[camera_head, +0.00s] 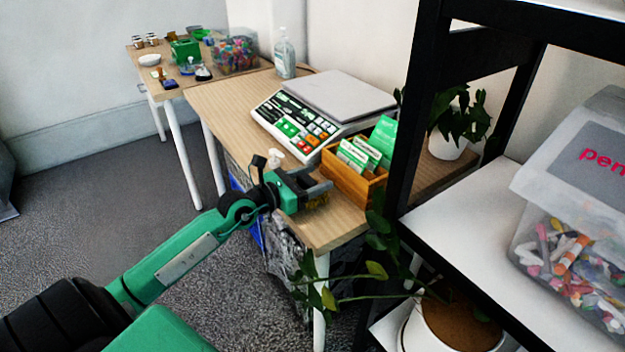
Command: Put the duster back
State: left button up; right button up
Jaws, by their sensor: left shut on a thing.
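My left gripper (315,189) is above the near edge of the wooden table, just left of the wooden card box. It is shut on what looks like the duster (319,201), of which only a small yellowish-brown bristly part shows below the fingers. The rest of the duster is hidden by the gripper. A small white piece (276,156) shows just behind the gripper; I cannot tell what it belongs to. My right gripper is not in view.
The table (225,100) holds a scale (295,125), a pump bottle (285,55) and the card box (349,181). A black-framed shelf (480,225) with a clear pen bin (575,240) stands at right. A trailing plant (376,270) hangs near the table's front. Carpet is clear at left.

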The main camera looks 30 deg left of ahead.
pick_arm(q)
jog(key=shift+f, duration=0.2)
jog(key=o, duration=1.1)
jog(key=shift+r, duration=0.1)
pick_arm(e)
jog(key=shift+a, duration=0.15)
pick_arm(q)
jog(key=shift+r, duration=0.1)
jog(key=shift+s+a, duration=0.1)
jog(key=shift+s, duration=0.1)
jog(key=b+v, duration=0.2)
jog(key=v, duration=0.9)
jog(key=shift+s+b, duration=0.25)
jog(key=shift+b, duration=0.1)
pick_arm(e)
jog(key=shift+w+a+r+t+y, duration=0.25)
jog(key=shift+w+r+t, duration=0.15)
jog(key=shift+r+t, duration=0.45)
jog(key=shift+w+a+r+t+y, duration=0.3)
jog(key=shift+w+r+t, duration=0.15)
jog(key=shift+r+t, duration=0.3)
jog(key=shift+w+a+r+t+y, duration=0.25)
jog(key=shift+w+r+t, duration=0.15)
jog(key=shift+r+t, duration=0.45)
